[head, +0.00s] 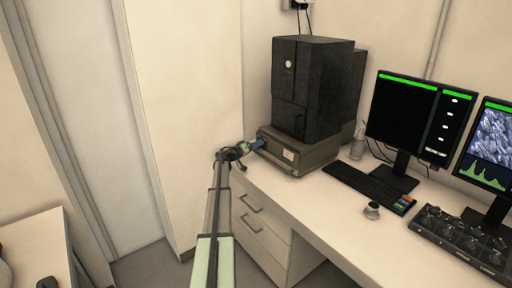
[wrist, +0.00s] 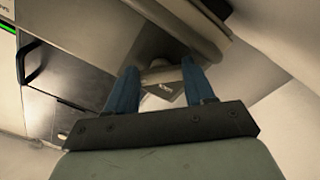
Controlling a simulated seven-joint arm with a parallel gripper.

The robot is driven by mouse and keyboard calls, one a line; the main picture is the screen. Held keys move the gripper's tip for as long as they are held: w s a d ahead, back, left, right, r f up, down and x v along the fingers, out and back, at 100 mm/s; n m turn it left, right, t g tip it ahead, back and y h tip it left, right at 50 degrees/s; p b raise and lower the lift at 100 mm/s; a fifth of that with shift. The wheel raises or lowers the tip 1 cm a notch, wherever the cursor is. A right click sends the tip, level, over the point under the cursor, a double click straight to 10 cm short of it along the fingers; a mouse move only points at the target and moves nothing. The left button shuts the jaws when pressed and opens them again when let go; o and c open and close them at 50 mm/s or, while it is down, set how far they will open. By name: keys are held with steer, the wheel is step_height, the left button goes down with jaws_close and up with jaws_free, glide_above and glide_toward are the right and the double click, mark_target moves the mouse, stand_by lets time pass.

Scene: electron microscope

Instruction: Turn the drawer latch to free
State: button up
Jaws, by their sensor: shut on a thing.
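My gripper (wrist: 159,75) has two blue fingers closed on a small pale grey-beige knob (wrist: 162,76), which appears to be the drawer latch. The knob sits between the fingertips, below a dark panel edge. Its turned position is hard to tell in the wrist view. In the head view my gripper (head: 257,144) is at the left end of the low grey-green unit (head: 312,157) under the black tower. The latch is too small, or covered by the fingers, to make out there.
The black tower (head: 308,85) stands on the unit at the back of the white desk (head: 300,208). A clear bottle (head: 358,143), keyboard (head: 360,185), monitors (head: 405,115) and control panel (head: 460,240) are to the right. A black handle (wrist: 31,62) shows at left in the wrist view.

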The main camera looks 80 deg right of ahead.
stand_by(0.4)
steer(key=o, duration=1)
steer(key=shift+o, duration=0.2)
steer(key=shift+w, duration=0.1)
steer(key=shift+v, duration=3.95)
